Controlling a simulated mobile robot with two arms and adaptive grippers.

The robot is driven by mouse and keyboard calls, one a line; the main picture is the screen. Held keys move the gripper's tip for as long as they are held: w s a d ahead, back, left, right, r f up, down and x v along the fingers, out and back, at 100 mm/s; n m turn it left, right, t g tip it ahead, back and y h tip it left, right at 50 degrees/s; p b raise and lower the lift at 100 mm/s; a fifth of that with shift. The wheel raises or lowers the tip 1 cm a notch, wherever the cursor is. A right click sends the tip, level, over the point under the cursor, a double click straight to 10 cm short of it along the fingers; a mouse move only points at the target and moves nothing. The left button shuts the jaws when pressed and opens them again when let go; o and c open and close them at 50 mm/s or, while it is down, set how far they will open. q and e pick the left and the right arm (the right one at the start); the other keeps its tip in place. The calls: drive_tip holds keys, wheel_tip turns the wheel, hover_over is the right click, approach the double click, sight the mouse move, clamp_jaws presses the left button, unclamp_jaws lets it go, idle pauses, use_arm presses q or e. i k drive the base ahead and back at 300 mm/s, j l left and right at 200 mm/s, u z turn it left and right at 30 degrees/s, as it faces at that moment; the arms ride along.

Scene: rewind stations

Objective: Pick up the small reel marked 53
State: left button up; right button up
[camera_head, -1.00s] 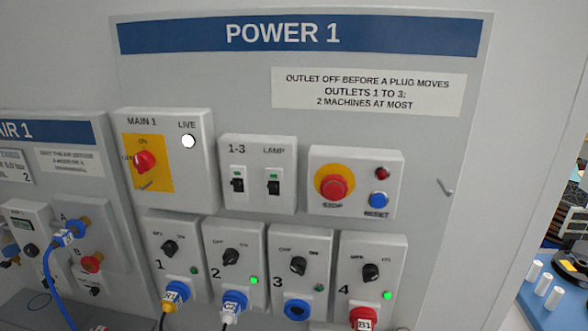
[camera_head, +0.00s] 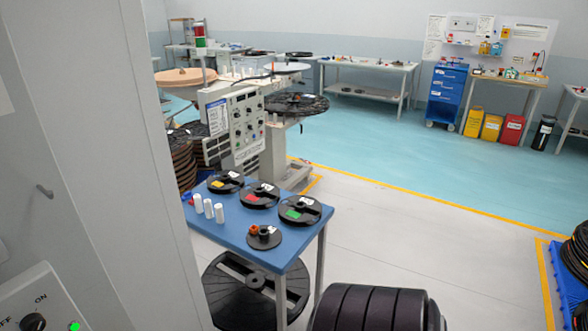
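Several black reels lie flat on a blue-topped table. One has a yellow label (camera_head: 226,182), one a red label (camera_head: 259,195) and one a green label (camera_head: 300,210). A smaller black reel with an orange piece (camera_head: 264,237) lies nearest the front edge. White tags show on the reels, but their numbers are too small to read, so I cannot tell which is marked 53. Neither of my grippers is in view.
The blue table (camera_head: 235,232) also holds several white cylinders (camera_head: 208,208). A large black reel (camera_head: 240,295) is below it. A grey panel (camera_head: 110,140) blocks the left. The floor to the right (camera_head: 430,240) is clear.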

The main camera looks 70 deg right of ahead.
sight(222, 186)
drive_tip(key=z, duration=1.7)
drive_tip(key=i+l, duration=0.15)
